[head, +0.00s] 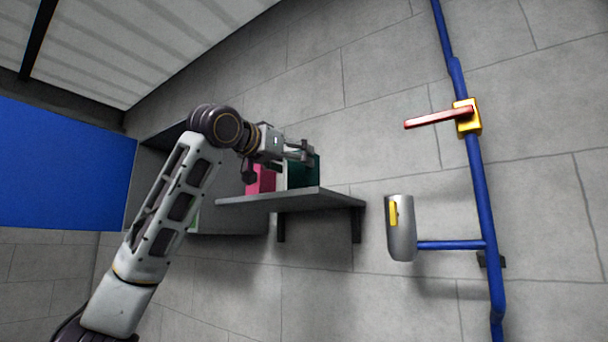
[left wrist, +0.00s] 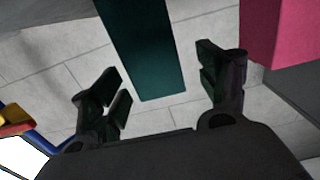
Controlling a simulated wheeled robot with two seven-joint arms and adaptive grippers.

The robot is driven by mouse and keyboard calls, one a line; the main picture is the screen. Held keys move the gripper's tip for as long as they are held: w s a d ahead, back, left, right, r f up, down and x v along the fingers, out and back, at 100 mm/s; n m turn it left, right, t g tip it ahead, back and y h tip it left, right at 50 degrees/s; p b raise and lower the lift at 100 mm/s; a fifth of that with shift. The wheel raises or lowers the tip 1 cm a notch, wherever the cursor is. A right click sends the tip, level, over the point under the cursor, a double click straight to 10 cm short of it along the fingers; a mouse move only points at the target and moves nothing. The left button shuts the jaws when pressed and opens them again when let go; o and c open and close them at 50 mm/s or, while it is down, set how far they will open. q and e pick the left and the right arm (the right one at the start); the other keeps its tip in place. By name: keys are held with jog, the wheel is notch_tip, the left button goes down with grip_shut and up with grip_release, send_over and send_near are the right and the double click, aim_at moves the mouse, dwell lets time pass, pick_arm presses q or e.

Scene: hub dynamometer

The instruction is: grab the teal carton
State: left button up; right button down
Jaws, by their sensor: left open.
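The teal carton (head: 303,172) is a dark teal box standing on the grey wall shelf (head: 290,200), near its right part. My left gripper (head: 305,154) is at the carton's top, partly in front of it in the head view. In the left wrist view the carton (left wrist: 142,50) stands between the two open fingers of the gripper (left wrist: 162,88), with gaps on both sides. The carton's end lies about level with the fingertips. Contact is not visible. My right gripper is in neither view.
A pink box (head: 260,179) stands left of the carton on the shelf; it also shows in the left wrist view (left wrist: 282,32). A pale item sits between them.

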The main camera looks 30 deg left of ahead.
pick_arm(q)
jog(key=shift+w+d+p, duration=0.2)
jog(key=shift+w+p, duration=0.2)
jog(key=shift+w, duration=0.25)
jog(key=shift+w+d+p, duration=0.2)
jog(key=shift+w+p, duration=0.15)
jog(key=shift+w, duration=0.3)
jog(key=shift+w+d+f+p, duration=0.15)
jog(key=shift+w+p, duration=0.2)
jog(key=shift+w, duration=0.75)
jog(key=shift+c, duration=0.4)
jog(key=c, duration=1.1)
